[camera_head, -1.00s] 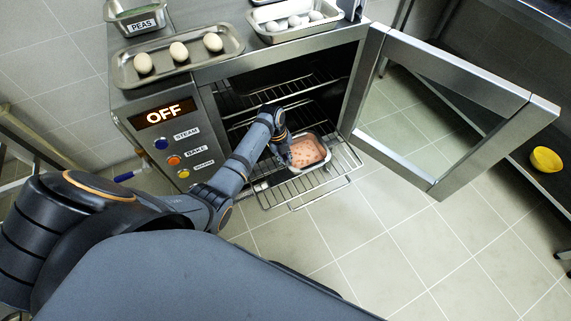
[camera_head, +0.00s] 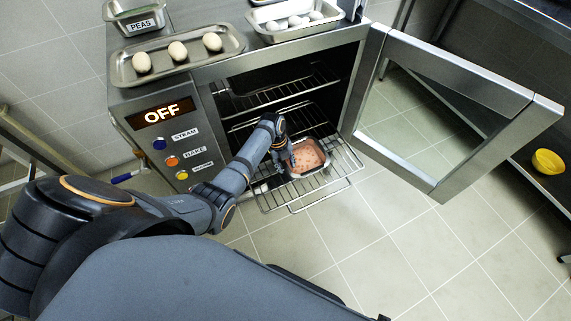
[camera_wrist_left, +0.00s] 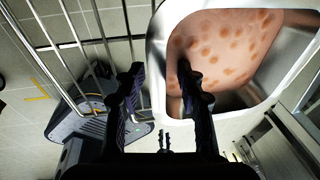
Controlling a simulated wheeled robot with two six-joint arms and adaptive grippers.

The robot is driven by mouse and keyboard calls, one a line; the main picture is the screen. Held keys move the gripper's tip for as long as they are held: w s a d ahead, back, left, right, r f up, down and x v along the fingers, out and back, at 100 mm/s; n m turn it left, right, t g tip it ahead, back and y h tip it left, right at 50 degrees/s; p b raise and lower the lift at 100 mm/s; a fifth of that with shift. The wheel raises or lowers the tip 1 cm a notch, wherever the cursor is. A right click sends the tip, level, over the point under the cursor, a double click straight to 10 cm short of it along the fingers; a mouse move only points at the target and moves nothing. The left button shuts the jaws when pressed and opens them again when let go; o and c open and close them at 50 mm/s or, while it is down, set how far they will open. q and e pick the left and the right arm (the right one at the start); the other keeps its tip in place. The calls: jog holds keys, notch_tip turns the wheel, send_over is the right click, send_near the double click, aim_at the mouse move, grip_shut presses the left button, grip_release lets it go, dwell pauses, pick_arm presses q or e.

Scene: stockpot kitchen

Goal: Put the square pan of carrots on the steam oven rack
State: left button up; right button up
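The square pan of carrots (camera_head: 309,159), a metal pan with orange-pink spotted contents, sits on the pulled-out lower rack (camera_head: 300,202) in front of the open steam oven. My left gripper (camera_head: 291,165) is at the pan's left side. In the left wrist view, the fingers of my left gripper (camera_wrist_left: 160,75) are apart. The pan (camera_wrist_left: 158,60) has its near wall between them, with one finger over the inside and one outside, and gaps show beside the wall. My right gripper is not in view.
The oven door (camera_head: 450,95) stands open to the right. An upper rack (camera_head: 290,92) is inside the oven. Trays of eggs (camera_head: 178,68) and a container marked PEAS (camera_head: 138,20) stand on top. A yellow bowl (camera_head: 547,161) lies on a shelf at right.

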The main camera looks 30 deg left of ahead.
pick_arm(q)
jog(key=shift+r, duration=0.15)
notch_tip(320, 180, up, 12)
jog(key=a+p, duration=0.2)
jog(key=p, duration=0.1)
jog(key=shift+s+f, duration=0.2)
jog(key=shift+s, duration=0.05)
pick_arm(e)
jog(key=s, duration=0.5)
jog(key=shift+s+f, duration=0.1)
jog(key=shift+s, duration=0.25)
pick_arm(q)
jog(key=shift+a, duration=0.1)
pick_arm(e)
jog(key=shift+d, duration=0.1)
